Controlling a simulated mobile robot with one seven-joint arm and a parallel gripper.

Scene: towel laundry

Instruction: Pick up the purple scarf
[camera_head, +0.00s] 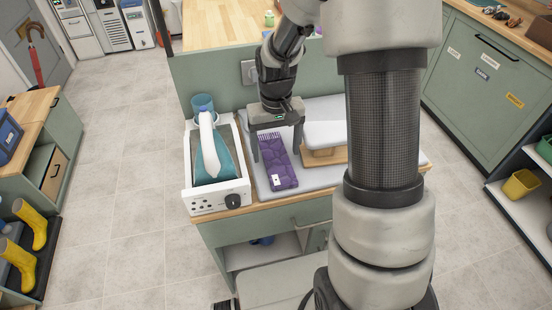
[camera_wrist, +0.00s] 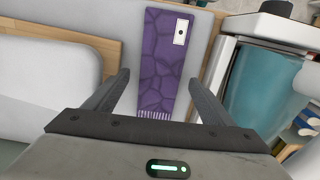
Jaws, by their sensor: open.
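The purple scarf (camera_head: 279,169) lies flat on a light grey pad (camera_head: 262,190) on the counter, with a fringe at its far end and a white tag near its front end. It also shows in the wrist view (camera_wrist: 163,62), fringe toward my gripper. My gripper (camera_head: 272,160) points down over the scarf, its fingers open and one to each side of the scarf. In the wrist view the spread fingers (camera_wrist: 163,85) flank the fringed end, and nothing is between them but the scarf below. I cannot tell the exact height of the fingertips above the pad.
A white ironing station (camera_head: 217,208) with a teal-soled iron (camera_head: 211,155) stands close left of the scarf. A small padded board on a wooden base (camera_head: 323,155) stands close right, partly hidden by my arm.

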